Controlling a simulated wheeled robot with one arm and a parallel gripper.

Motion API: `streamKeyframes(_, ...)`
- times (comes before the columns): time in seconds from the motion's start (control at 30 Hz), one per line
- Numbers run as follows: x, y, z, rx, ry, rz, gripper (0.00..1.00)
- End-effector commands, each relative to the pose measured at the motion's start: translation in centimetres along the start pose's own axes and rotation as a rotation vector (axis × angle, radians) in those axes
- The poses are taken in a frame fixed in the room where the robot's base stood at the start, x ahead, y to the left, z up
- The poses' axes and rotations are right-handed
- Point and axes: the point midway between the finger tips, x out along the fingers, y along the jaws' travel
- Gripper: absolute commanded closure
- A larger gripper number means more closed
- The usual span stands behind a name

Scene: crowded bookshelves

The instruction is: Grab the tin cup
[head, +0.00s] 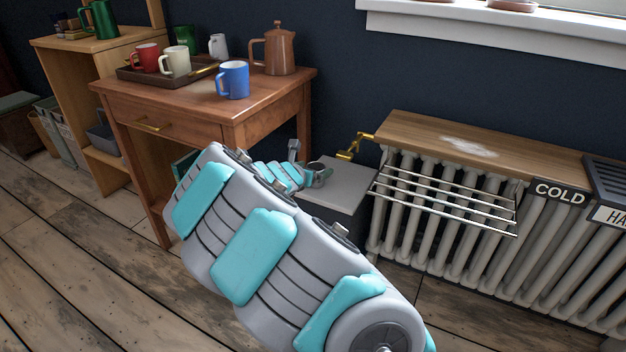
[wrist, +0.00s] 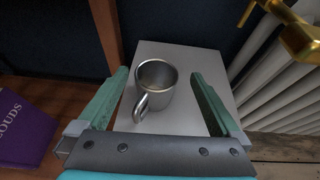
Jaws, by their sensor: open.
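The tin cup (wrist: 157,84) is a shiny silver metal mug standing upright on a pale grey box-like surface (wrist: 185,55). Its handle points toward the lower left in the wrist view. My gripper (wrist: 160,88) is open, with a teal finger on each side of the cup and gaps visible on both sides. In the head view the cup (head: 318,172) shows small on top of the grey box (head: 345,180), partly hidden by my gripper (head: 300,172). My arm covers much of the middle of that view.
A wooden table (head: 200,112) with several mugs, a tray (head: 135,75) and a copper pot (head: 279,50) stands left of the box. A radiator (head: 470,215) with a metal rack (head: 445,200) is at right. A brass valve (head: 352,148) juts near the box. A purple book (wrist: 22,128) lies left.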

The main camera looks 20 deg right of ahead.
Motion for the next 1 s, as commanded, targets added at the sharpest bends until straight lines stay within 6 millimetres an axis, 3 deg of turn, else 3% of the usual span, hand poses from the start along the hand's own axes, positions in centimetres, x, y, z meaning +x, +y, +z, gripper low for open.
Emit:
streamKeyframes(0.4,4.8,0.5,-0.5,0.002,0.001,-0.001,0.0)
streamKeyframes(0.7,5.3,0.5,-0.3,0.001,0.0,-0.001,0.0)
streamKeyframes(1.0,5.3,0.5,-0.4,0.001,0.0,-0.001,0.33)
